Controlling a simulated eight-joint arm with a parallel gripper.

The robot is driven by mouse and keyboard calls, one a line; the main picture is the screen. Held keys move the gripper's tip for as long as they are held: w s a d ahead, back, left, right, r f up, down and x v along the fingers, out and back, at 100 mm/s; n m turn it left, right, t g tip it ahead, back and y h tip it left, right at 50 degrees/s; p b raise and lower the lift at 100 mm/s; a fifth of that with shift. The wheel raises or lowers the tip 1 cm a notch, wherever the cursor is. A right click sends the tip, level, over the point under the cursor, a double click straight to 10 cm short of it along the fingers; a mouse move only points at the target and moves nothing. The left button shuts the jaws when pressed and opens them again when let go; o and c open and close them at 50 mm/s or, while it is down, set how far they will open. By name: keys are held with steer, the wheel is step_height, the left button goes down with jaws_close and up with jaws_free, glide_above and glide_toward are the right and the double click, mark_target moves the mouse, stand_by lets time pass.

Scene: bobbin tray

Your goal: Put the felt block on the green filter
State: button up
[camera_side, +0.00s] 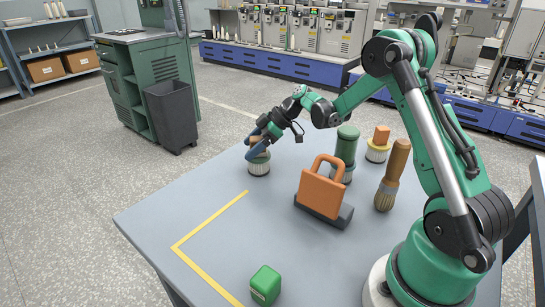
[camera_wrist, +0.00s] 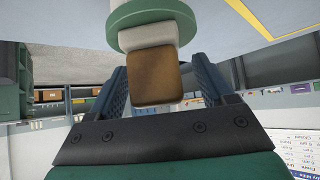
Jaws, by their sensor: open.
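The green filter (camera_side: 259,169) has a pale ribbed body and a dark green top, and stands upright at the far side of the table. Its green rim (camera_wrist: 150,22) shows at the top of the wrist view. The felt block (camera_wrist: 155,77), brown with a pale layer beneath, appears to rest on that rim. My gripper (camera_side: 258,146) is open, with one blue finger on each side of the block. In the wrist view a gap shows between the fingers (camera_wrist: 160,88) and the block. In the side view the fingers mostly hide the block.
Right of the gripper stand a green cylinder (camera_side: 345,148), a yellow-topped filter (camera_side: 377,151) bearing an orange block (camera_side: 382,134), an orange handled tool (camera_side: 321,190) and a wooden-handled brush (camera_side: 392,178). A green block (camera_side: 265,285) lies at the front. The table's left part is clear.

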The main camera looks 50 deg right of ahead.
steer(key=shift+r, duration=0.1)
steer(key=v, duration=1.1)
steer(key=s+a+m+h, duration=0.3)
steer(key=s+a+m, duration=0.1)
steer(key=a, duration=0.4)
steer(key=s+a+m+h, duration=0.3)
steer(key=s+a+m, duration=0.2)
steer(key=a, duration=0.4)
steer(key=shift+s+r+t, duration=0.35)
steer(key=shift+s+t, duration=0.05)
steer(key=shift+s, duration=0.45)
